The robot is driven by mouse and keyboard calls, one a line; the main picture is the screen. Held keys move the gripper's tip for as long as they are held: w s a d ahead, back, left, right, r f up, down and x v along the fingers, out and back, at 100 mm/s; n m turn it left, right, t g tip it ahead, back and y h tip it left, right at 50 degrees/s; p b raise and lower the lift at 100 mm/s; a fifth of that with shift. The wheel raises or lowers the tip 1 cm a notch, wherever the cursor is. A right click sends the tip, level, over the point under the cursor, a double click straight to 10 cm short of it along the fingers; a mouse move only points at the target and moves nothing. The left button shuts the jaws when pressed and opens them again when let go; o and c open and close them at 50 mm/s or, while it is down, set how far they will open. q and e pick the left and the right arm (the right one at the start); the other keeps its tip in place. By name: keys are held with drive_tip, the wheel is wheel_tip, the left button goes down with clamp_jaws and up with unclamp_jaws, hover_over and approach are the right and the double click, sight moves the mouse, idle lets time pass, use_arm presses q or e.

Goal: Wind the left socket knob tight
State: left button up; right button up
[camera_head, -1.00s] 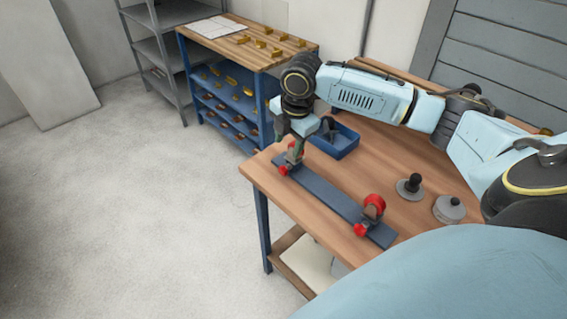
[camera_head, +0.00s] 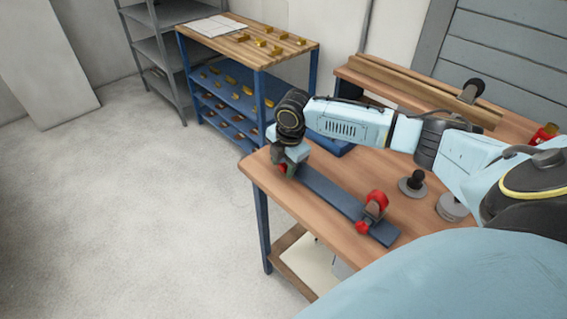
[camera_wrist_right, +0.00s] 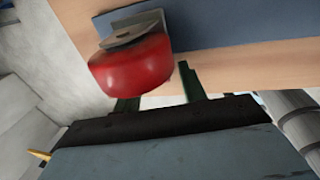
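A dark blue-grey bar (camera_head: 330,192) lies along the table's front edge, with a red-knobbed fitting at each end. The left socket's red knob (camera_head: 282,169) is partly covered by my right gripper (camera_head: 287,166) in the head view. In the right wrist view the red knob (camera_wrist_right: 130,70) sits below a grey metal bracket (camera_wrist_right: 135,28). The two dark green fingers of my right gripper (camera_wrist_right: 160,95) stand apart there. One finger is partly hidden behind the knob, the other is close by the knob's right side; contact is not clear. My left gripper is not in view.
The right-end fitting has a red wheel (camera_head: 376,198) and red knob (camera_head: 362,227). A black-knobbed disc (camera_head: 412,184) and a grey round piece (camera_head: 451,207) stand on the wooden table (camera_head: 295,210). A blue bin (camera_head: 330,152) is mostly behind my arm.

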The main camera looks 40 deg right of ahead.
drive_tip(key=c, duration=0.8)
drive_tip(key=shift+s+t+p, duration=0.2)
drive_tip(key=shift+t+p, duration=0.3)
drive_tip(key=shift+p, duration=0.2)
drive_tip(key=t+p, duration=0.2)
drive_tip(key=shift+s+f+t, duration=0.1)
drive_tip(key=shift+s+t, duration=0.15)
drive_tip(key=shift+t, duration=0.15)
drive_tip(key=shift+f+t+p, duration=0.1)
drive_tip(key=shift+t+p, duration=0.2)
drive_tip(key=shift+t, duration=0.3)
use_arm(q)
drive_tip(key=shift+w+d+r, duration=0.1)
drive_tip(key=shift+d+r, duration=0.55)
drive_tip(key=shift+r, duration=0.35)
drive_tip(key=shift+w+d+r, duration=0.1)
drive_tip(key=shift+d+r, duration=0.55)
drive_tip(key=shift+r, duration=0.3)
use_arm(e)
drive_tip(key=shift+s+f+t+y, duration=0.15)
drive_tip(key=shift+t+y, duration=0.15)
drive_tip(key=shift+t, duration=0.6)
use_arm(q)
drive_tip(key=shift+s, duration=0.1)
use_arm(e)
drive_tip(key=o, duration=1)
